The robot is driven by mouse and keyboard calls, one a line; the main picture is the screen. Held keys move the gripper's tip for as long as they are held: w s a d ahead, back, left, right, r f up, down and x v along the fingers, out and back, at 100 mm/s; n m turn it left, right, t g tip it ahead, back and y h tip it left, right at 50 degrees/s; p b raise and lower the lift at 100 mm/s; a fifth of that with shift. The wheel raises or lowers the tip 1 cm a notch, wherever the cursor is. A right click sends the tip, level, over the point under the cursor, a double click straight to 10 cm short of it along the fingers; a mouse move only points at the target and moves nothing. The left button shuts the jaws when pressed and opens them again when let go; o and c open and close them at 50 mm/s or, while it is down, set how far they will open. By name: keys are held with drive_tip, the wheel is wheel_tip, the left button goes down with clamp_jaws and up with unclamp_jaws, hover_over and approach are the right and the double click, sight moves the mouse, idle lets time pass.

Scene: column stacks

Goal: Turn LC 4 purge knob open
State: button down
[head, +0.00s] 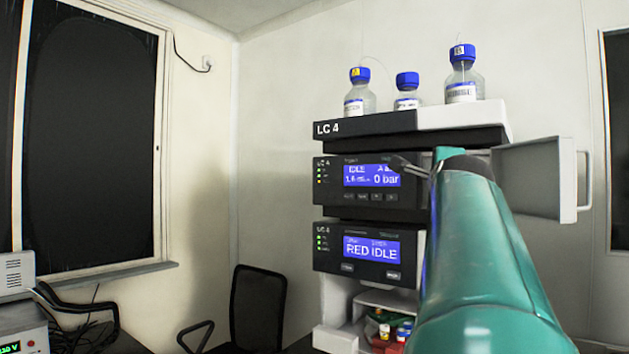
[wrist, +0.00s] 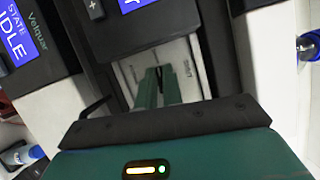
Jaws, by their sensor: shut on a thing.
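The LC 4 stack (head: 350,128) stands against the wall in the head view. Its upper module (head: 330,200) has a blue screen reading IDLE and 0 bar. My gripper (wrist: 159,78) reaches into a recess with a pale panel (wrist: 190,60) in the wrist view. Its two green fingers are closed on a small dark purge knob (wrist: 159,71), mostly hidden between the tips. The knob's turn angle cannot be read. In the head view my green arm covers the knob and the right part of the modules.
A door panel (head: 540,180) stands open to the right of the stack. Several blue-capped bottles (head: 462,75) stand on top. A lower module (head: 330,262) reads RED IDLE. Below is an open bay with small vials (head: 385,332). A chair (head: 258,305) is at the left.

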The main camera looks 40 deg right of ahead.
drive_tip(key=shift+s+d, duration=0.1)
idle(0.4)
drive_tip(key=c, duration=1.5)
unclamp_jaws()
drive_tip(key=shift+d+f, duration=0.1)
drive_tip(key=shift+d, duration=0.05)
drive_tip(key=shift+c, duration=0.2)
drive_tip(key=shift+a, duration=0.2)
